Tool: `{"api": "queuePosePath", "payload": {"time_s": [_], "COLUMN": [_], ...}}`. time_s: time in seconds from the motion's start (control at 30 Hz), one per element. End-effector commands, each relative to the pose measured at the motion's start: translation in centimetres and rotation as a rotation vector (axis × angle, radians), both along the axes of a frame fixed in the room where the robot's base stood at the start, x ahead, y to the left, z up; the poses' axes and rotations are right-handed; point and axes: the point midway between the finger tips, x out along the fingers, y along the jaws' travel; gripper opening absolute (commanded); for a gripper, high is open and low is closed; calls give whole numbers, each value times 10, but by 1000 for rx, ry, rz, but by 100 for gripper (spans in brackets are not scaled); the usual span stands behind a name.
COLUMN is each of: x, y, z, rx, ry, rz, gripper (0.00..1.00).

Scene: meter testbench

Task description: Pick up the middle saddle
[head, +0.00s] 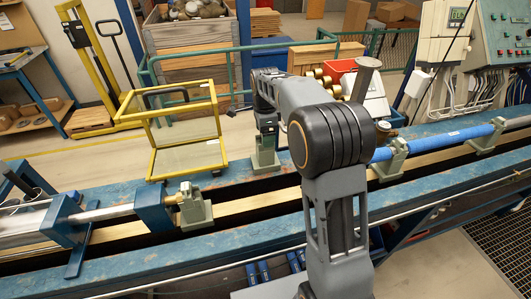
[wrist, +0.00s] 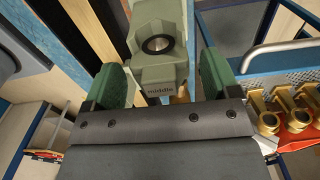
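The middle saddle (wrist: 160,45) is a grey-green block with a dark round hole and the label "middle". In the wrist view it lies between the two green finger pads of my gripper (wrist: 163,88). The pads stand apart, with narrow gaps beside the saddle, and I see no clear contact. In the head view, my gripper (head: 266,120) points down over the middle saddle (head: 264,155), which stands at the bench rail. Its base is partly hard to make out there.
Other saddles stand along the bench: one at left (head: 194,206), others at right (head: 391,160) (head: 484,139) near a blue pipe (head: 440,139). Brass fittings (wrist: 285,112) lie right in the wrist view.

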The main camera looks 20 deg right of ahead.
Motion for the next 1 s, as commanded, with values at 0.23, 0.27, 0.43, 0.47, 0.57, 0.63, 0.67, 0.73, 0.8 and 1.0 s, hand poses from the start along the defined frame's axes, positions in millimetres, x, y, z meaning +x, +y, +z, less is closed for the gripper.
{"api": "queuePosePath", "payload": {"time_s": [0.23,0.27,0.43,0.47,0.57,0.63,0.67,0.73,0.8,1.0], "x": [0,0,0,0,0,0,0,0,0,0], "y": [0,0,0,0,0,0,0,0,0,0], "z": [0,0,0,0,0,0,0,0,0,0], "rx": [0,0,0,0,0,0,0,0,0,0], "ry": [0,0,0,0,0,0,0,1,1,1], "rz": [0,0,0,0,0,0,0,0,0,0], "gripper": [58,55,38,36,26,19,16,10,3,0]}}
